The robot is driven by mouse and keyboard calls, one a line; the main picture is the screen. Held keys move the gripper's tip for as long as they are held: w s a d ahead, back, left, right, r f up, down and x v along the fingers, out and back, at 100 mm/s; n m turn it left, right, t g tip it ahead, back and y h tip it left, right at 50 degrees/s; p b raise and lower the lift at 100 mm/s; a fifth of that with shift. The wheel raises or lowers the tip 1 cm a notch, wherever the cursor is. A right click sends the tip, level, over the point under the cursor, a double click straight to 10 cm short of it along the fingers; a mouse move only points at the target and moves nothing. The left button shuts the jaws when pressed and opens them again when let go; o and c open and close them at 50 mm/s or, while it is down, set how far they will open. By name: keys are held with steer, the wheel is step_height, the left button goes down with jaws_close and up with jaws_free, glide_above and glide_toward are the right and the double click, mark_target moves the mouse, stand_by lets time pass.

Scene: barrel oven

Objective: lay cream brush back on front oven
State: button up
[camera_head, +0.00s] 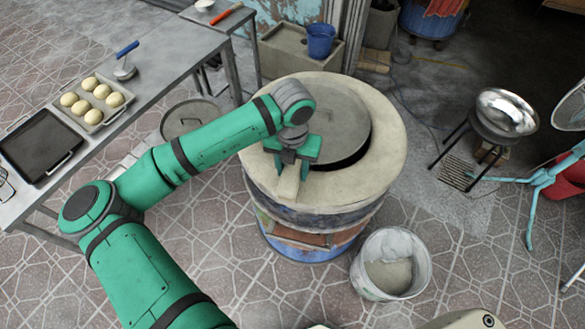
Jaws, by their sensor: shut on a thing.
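My gripper (296,164) is over the left part of the front oven's top and points down. It is shut on the cream brush (288,185), whose pale block-shaped part shows below and in front of the green fingers. The rest of the brush is hidden by my gripper. The front oven (385,165) is a round barrel with a wide cream rim and a dark round opening partly covered by a grey lid (340,115). The brush overlaps the oven's front left rim in this view. I cannot tell whether it touches the rim.
A grey table (165,60) at left holds a tray of buns (117,113) and a dark pan (42,142). A white bucket (365,290) stands in front of the oven. A metal bowl on a stand (507,112) is at right. A blue pot (320,40) is behind.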

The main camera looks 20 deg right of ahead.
mark_target(293, 169)
steer(key=shift+f, duration=0.55)
steer(key=o, duration=1)
step_height(293, 169, up, 13)
steer(key=shift+r, duration=0.1)
steer(key=shift+a, duration=0.1)
